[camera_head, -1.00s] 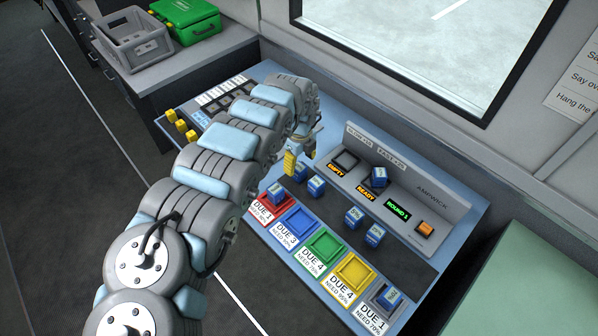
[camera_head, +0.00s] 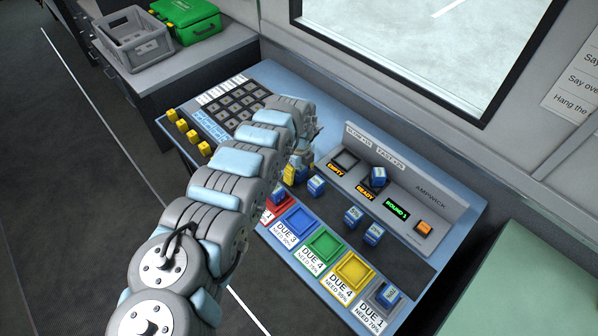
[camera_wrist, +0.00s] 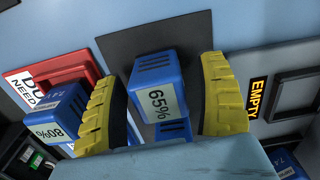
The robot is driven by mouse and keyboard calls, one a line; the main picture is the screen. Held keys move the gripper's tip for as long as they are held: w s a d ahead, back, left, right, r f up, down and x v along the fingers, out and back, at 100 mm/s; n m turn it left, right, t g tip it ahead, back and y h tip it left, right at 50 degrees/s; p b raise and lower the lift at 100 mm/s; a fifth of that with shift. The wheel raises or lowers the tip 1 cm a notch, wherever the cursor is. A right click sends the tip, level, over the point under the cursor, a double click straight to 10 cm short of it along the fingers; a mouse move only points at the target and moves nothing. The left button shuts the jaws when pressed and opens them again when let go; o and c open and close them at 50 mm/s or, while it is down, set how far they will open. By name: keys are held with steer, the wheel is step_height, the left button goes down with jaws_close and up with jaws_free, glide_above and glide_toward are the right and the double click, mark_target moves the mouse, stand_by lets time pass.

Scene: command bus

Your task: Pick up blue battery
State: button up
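In the wrist view my gripper (camera_wrist: 165,95) has its two yellow fingers apart, one on each side of a blue battery (camera_wrist: 152,70) marked 65%. Small gaps show between it and the fingers. A second blue battery (camera_wrist: 173,130) is partly hidden just below it. Another blue battery marked 80% (camera_wrist: 62,112) is at the red dock (camera_wrist: 35,78), left of the fingers. In the head view my gripper (camera_head: 292,174) is low over the dark strip, with a blue battery (camera_head: 316,186) just right of it.
More blue batteries stand on the strip (camera_head: 352,217), in the READY charger slot (camera_head: 378,176) and at the grey dock (camera_head: 388,294). The EMPTY slot (camera_head: 345,160) is bare. Blue (camera_head: 294,222), green (camera_head: 322,244) and yellow (camera_head: 350,268) docks line the front. The charger housing (camera_head: 430,200) rises behind.

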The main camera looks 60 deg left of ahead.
jaws_close()
